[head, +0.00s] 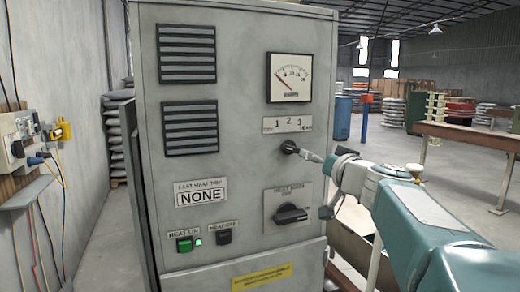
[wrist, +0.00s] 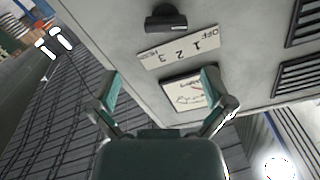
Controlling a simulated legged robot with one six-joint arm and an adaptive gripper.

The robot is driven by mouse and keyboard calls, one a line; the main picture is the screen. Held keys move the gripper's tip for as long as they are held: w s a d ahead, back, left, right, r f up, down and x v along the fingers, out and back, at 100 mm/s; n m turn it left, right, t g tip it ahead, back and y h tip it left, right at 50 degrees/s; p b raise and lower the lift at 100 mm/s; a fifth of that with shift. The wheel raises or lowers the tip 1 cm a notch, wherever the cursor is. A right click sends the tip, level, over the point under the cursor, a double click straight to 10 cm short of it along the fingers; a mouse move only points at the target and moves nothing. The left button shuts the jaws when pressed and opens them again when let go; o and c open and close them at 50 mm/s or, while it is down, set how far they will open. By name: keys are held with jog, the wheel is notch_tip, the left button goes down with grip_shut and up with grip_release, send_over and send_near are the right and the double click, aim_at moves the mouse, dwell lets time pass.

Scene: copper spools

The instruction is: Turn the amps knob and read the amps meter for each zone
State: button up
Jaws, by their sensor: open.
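The amps meter (head: 290,77) is a white square dial high on the grey cabinet front. Its needle leans to the left, low end of the scale. Below it is the zone plate (head: 288,124) marked 1, 2, 3, with the black amps knob (head: 289,147) under it. My gripper (head: 322,158) is at the right of the knob in the head view; contact cannot be told. In the wrist view the picture is turned over: the knob (wrist: 166,18) shows at the top and the meter (wrist: 184,94) lies between my open, empty fingers (wrist: 160,78). The knob's setting is unclear.
Lower on the cabinet are a large rotary switch (head: 291,213), a lit green HEAT ON button (head: 185,245), a black HEAT OFF button (head: 224,238) and a NONE display (head: 200,196). A brown-topped table (head: 470,137) stands at right. Wall cables (head: 45,150) hang at left.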

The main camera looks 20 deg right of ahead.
aim_at(294, 150)
jog(key=w, duration=0.3)
jog(key=w+a, duration=0.1)
jog(key=w, duration=0.5)
jog(key=shift+a, duration=0.25)
jog(key=shift+w+d+f, duration=0.1)
jog(key=shift+w+d, duration=0.2)
jog(key=shift+w, duration=0.3)
jog(key=shift+a, duration=0.15)
jog(key=c, duration=1)
